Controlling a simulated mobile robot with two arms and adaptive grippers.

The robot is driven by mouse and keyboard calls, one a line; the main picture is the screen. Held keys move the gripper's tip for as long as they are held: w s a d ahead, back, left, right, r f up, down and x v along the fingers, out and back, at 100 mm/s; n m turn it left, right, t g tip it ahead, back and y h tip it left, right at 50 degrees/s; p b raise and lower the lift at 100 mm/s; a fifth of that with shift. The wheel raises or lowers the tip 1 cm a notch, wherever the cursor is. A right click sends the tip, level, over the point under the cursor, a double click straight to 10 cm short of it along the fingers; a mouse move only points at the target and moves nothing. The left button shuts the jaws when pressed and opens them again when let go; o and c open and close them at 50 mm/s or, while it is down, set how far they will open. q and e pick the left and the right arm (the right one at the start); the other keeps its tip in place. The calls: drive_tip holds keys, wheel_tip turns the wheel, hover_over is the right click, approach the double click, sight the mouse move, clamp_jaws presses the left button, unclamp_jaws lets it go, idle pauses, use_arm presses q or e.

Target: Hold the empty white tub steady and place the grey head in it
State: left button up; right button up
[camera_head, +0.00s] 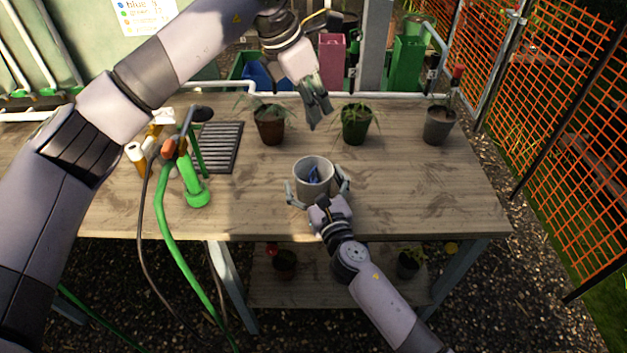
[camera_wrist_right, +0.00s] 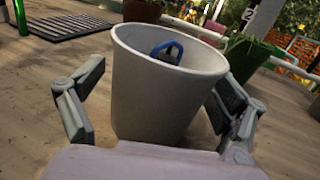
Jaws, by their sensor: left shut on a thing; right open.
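The white tub (camera_head: 314,178) stands upright near the middle of the bench's front half. It is not empty: a blue item (camera_head: 314,174) with a loop shows inside it, and also in the right wrist view (camera_wrist_right: 167,51). My right gripper (camera_head: 317,188) is open, with one finger on each side of the tub (camera_wrist_right: 160,95); I cannot tell whether they touch it. My left gripper (camera_head: 316,116) is above the bench, behind the tub, pointing down. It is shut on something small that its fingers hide. I cannot make out a grey head there.
Potted plants stand along the back: a brown pot (camera_head: 270,131), a green pot (camera_head: 355,134) and a grey pot (camera_head: 438,128). The bench's right front is clear.

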drive_tip(key=shift+c, duration=0.6)
drive_tip(key=c, duration=1.1)
use_arm(q)
drive_tip(key=shift+f, duration=5.25)
use_arm(e)
drive_tip(key=shift+c, duration=0.2)
use_arm(q)
drive_tip(key=o, duration=0.3)
drive_tip(key=shift+f, duration=0.2)
drive_tip(key=o, duration=0.6)
drive_tip(key=shift+r, duration=0.15)
drive_tip(key=v, duration=1.2)
